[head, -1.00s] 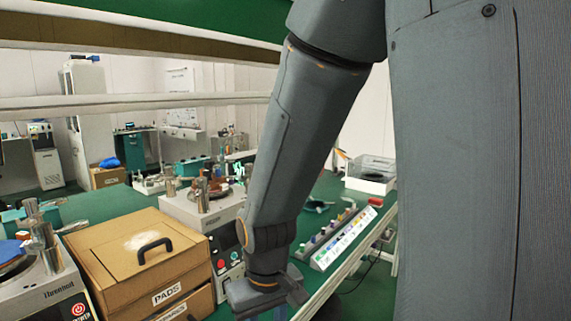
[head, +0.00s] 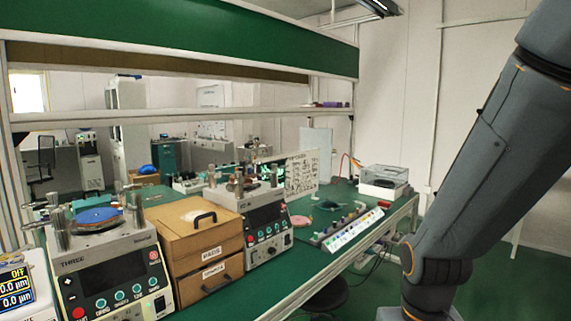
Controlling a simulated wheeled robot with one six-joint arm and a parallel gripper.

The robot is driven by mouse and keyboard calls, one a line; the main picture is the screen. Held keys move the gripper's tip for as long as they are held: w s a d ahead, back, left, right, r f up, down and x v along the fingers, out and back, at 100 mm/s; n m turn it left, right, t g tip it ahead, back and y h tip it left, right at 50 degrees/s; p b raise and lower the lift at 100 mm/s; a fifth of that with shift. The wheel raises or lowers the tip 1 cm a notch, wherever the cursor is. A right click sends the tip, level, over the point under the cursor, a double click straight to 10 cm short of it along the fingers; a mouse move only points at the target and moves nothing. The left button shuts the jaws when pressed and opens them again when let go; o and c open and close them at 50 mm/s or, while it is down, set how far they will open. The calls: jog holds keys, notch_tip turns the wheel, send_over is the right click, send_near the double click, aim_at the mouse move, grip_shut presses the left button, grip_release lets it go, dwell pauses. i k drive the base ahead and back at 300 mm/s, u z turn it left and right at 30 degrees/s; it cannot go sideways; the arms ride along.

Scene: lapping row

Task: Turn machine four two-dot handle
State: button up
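A white lapping machine (head: 262,225) stands on the green bench just right of the wooden boxes. Its front has a dark screen, several small round controls and a red button at its edge. A round plate (head: 240,188) with metal cylinders sits on its top. Its name is not readable, and no two-dot mark can be made out. A similar machine at left (head: 110,270) is labelled THREE and carries a blue disc.
Wooden boxes (head: 196,238) with a black handle stand between the machines. A rack of coloured pieces (head: 347,229) and a white device (head: 383,181) are to the right. A shelf (head: 190,113) crosses above the bench. A dark stool (head: 326,296) stands below its front edge.

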aim_at(274, 167)
jog(key=u, duration=0.75)
jog(key=i, duration=1.75)
jog(key=z, duration=1)
